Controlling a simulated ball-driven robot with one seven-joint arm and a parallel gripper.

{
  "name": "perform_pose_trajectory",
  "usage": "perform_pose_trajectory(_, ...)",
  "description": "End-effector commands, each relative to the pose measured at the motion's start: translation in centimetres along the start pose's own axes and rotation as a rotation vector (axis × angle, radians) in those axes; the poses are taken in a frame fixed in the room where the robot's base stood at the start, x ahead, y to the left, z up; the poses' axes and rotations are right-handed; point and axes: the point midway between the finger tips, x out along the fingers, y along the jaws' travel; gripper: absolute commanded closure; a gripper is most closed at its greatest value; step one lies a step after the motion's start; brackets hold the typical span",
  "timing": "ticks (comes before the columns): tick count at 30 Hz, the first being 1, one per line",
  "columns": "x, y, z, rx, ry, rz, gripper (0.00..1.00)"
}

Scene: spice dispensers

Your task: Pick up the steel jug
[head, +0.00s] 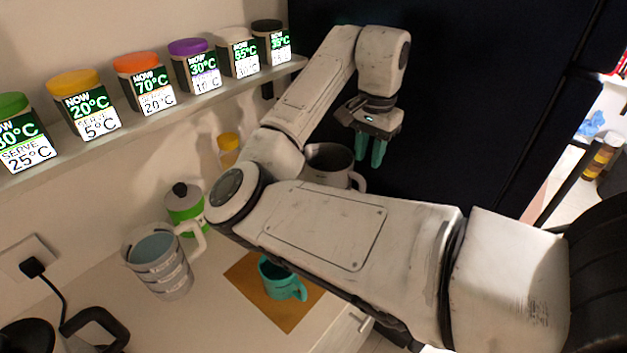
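A grey metallic jug (340,180) with a dark inside and a handle on its right stands at the back of the counter; it looks like the steel jug. My arm hides its lower part. My gripper (370,158) hangs above and to the right of this jug, near its handle in the picture. Its two teal fingers point down, with a gap between them and nothing held. I cannot tell the exact depth between fingers and jug. Another jug, pale with printed bands and a handle (163,270), stands on the counter at left.
A teal mug (281,281) stands on a brown mat (243,279). A green-and-white container with a black knob (184,207) and a yellow-lidded jar (229,146) stand near the wall. A shelf (130,122) carries several labelled spice dispensers. A dark panel (460,100) rises behind my gripper.

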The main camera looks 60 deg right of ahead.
Motion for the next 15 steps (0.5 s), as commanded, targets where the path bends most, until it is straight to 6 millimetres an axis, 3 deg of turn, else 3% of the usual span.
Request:
perform_pose_trajectory(9,4.1,0.1,0.1,0.0,-0.001,0.004,0.69)
perform_pose_trajectory(15,5.6,0.1,0.1,0.0,-0.001,0.001,0.69)
